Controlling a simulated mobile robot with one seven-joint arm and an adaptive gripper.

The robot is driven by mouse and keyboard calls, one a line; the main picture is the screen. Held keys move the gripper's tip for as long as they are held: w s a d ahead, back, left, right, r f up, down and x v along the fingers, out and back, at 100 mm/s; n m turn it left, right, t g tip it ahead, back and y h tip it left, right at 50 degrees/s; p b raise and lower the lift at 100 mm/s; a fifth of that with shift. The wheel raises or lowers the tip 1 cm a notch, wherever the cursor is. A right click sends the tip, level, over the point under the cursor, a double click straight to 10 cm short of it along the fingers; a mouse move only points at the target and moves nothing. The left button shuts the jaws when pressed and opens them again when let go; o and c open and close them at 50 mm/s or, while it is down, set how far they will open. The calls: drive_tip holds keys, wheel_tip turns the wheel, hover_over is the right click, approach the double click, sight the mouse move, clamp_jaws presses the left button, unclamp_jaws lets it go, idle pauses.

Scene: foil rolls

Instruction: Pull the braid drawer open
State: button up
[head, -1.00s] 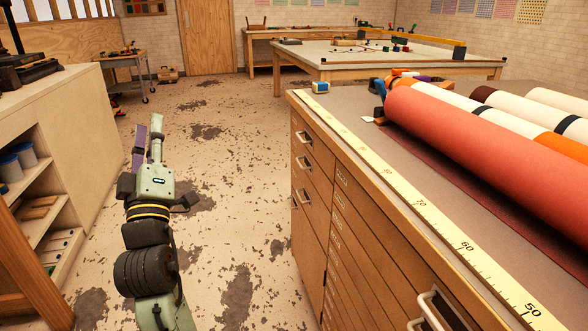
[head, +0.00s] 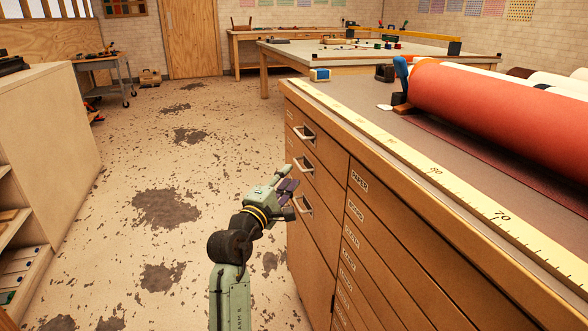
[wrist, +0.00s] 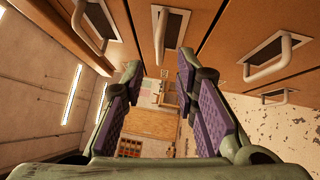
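The wooden drawer cabinet (head: 318,222) stands at the right in the head view. Its near-left column has drawers with pale bar handles: an upper one (head: 304,133), a middle one (head: 303,165) and a lower one (head: 303,204). I cannot read a braid label, so I cannot tell which drawer is the braid one. All visible drawers look shut. My gripper (head: 291,191) is beside the handle column, near the middle and lower handles. In the wrist view my gripper (wrist: 160,88) is open with nothing between its purple pads, and several handles, including a central one (wrist: 165,35), lie beyond it.
A yellow measuring strip (head: 430,168) runs along the top edge, beside a red roll (head: 500,105). The floor (head: 120,220) left of the cabinet is clear. A pale shelf unit (head: 50,150) stands at far left.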

drive_tip(key=x, duration=0.5)
drive_tip(key=shift+a, duration=0.1)
clamp_jaws()
idle(0.8)
